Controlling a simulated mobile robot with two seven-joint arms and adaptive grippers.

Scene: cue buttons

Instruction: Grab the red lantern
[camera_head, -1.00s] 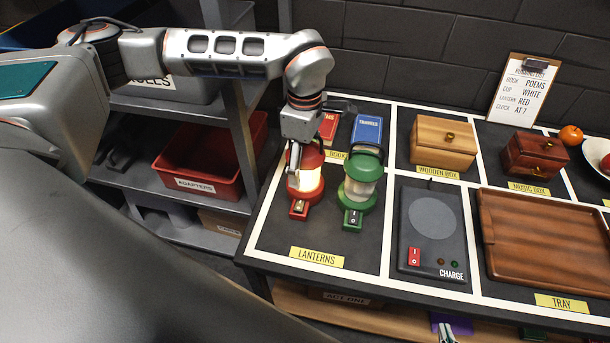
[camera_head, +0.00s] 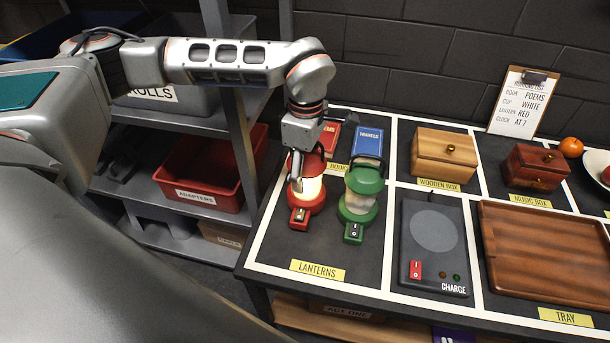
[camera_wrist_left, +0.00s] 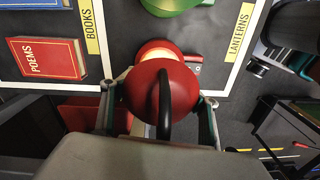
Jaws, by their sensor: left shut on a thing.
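The red lantern (camera_head: 310,201) stands upright in the lanterns area at the table's left end, its light window glowing. It also fills the middle of the left wrist view (camera_wrist_left: 147,88), with its dark handle loop towards the camera. My left gripper (camera_head: 306,172) is shut on the red lantern from above, one finger on each side. The lantern's base appears to rest on the table. A green lantern (camera_head: 361,206) stands just to its right, apart from it. My right gripper is in neither view.
A red book (camera_head: 329,138) and a blue book (camera_head: 367,143) lie behind the lanterns. A charge pad (camera_head: 433,245), wooden box (camera_head: 444,160), music box (camera_head: 535,168) and tray (camera_head: 545,250) are to the right. Shelves with a red bin (camera_head: 205,185) stand at the left.

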